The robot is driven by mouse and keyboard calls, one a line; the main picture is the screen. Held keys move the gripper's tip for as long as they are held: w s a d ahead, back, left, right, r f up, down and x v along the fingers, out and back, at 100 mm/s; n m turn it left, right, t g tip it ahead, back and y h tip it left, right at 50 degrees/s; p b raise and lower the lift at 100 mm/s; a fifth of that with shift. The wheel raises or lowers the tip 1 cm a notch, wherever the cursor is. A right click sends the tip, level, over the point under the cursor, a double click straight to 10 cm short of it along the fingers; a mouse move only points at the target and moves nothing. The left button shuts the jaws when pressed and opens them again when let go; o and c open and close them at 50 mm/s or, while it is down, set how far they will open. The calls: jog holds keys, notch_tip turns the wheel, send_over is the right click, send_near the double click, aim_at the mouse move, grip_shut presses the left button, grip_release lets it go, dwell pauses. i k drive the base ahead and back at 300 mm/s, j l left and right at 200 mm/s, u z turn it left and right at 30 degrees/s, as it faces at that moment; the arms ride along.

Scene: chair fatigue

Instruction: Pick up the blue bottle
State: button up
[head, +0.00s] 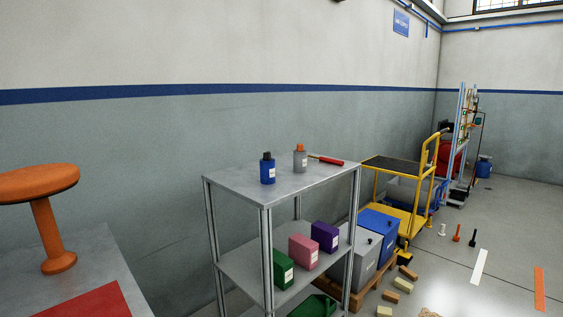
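The blue bottle (267,170) stands upright on the top shelf of a grey metal shelf unit (310,184). It has a dark cap and a white label. A grey bottle (300,160) with an orange cap stands to its right and a little behind, apart from it. My gripper does not show in the head view.
Green (283,269), pink (303,251) and purple (325,237) boxes sit on the shelf below. An orange stool (40,205) stands at left. A yellow cart (398,167) and bins stand at right. Floor at far right is mostly open.

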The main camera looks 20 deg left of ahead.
aim_at(266, 168)
jog(key=i+l+u, duration=0.15)
jog(key=i, duration=0.55)
jog(key=i+l+u, duration=0.2)
jog(key=i, duration=0.55)
jog(key=j, duration=0.1)
